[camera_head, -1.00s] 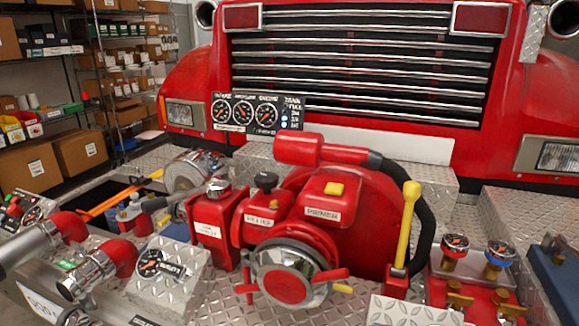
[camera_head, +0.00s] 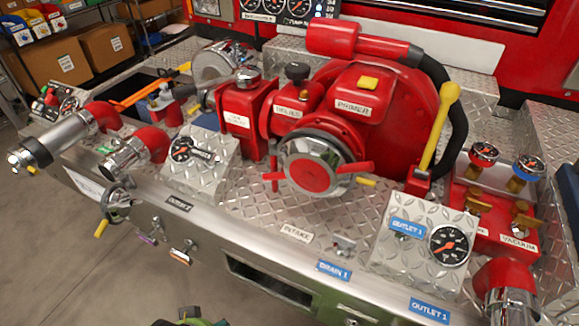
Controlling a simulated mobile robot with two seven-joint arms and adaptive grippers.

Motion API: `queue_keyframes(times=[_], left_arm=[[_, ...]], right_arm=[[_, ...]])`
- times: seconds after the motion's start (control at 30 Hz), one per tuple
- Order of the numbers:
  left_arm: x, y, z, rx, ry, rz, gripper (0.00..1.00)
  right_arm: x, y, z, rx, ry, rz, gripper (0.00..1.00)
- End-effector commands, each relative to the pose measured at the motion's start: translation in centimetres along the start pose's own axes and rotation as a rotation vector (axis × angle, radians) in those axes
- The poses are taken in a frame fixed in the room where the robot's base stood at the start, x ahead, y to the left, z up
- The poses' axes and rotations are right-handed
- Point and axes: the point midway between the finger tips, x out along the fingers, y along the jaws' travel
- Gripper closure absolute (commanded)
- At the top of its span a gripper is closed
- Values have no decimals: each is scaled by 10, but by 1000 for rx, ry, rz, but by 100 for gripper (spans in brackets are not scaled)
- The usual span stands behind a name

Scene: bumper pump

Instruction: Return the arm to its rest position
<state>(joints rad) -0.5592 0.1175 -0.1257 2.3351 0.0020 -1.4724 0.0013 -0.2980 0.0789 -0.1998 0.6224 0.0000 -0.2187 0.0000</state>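Neither of my grippers can be made out in the head view. A small dark green and black part (camera_head: 190,319) just shows at the bottom edge, left of the middle. It may be part of my own body, but too little of it shows to tell. The red pump (camera_head: 345,110) stands on the diamond-plate bumper (camera_head: 255,200) with no arm touching it. Its yellow lever (camera_head: 440,125) stands tilted at the right, and its round intake cap (camera_head: 312,165) faces the front.
A gauge box (camera_head: 395,235) and a red outlet (camera_head: 505,285) are at the front right. Red-and-chrome outlets (camera_head: 75,128) jut out at the left. Shelves with boxes (camera_head: 80,55) stand behind. The floor (camera_head: 60,260) at the front left is clear.

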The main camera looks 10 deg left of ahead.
Motion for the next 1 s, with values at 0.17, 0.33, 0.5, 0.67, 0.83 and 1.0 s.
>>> queue_keyframes(times=[0.17, 0.33, 0.5, 0.67, 0.83, 1.0], left_arm=[[38, 2, 9, 3, -22, 3, 33], [83, 4, 24, 7, -45, 6, 33], [146, 7, 59, 13, -80, 10, 33], [204, 10, 111, 20, -117, 15, 33], [245, 13, 178, 29, -155, 19, 33], [262, 13, 237, 37, -185, 21, 33]], right_arm=[[0, 0, 1, 0, -2, 0, 60], [0, 0, 2, 0, -4, 0, 60], [0, 0, 4, 0, -7, 0, 60], [0, 0, 4, 0, -8, 0, 60], [0, 0, 4, 0, -8, 0, 60], [0, 0, 4, 0, -8, 0, 60]])
